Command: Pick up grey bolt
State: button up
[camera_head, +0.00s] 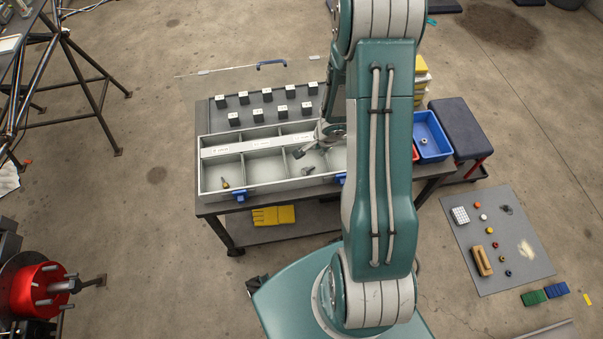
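A small grey bolt (307,171) lies in a compartment of the long grey compartment box (268,186) on the workbench. A brass-coloured bolt (225,183) lies in the leftmost compartment. My gripper (302,153) is over the box, above and slightly left of the grey bolt in the picture. It appears apart from the bolt, and I see nothing held in it. It is small and partly hidden by my arm, so its opening cannot be told. My arm also hides the right part of the box.
Several dark blocks (268,95) with white tops stand behind the box. Its clear lid (200,82) is open at the back. A blue bin (431,137) with a small ring inside stands on the right. A floor mat (510,245) holds small parts.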

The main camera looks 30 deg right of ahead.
aim_at(311, 168)
jog(key=shift+s+a+f+x, duration=0.1)
jog(key=shift+s+a+x, duration=0.15)
jog(key=shift+x, duration=1.75)
jog(key=shift+s+a+f+x, duration=0.1)
jog(key=shift+s+a+x, duration=0.15)
jog(key=shift+x, duration=1.75)
jog(key=shift+s+a+x, duration=0.15)
jog(key=shift+s+x, duration=0.15)
jog(key=shift+x, duration=1.7)
grip_shut()
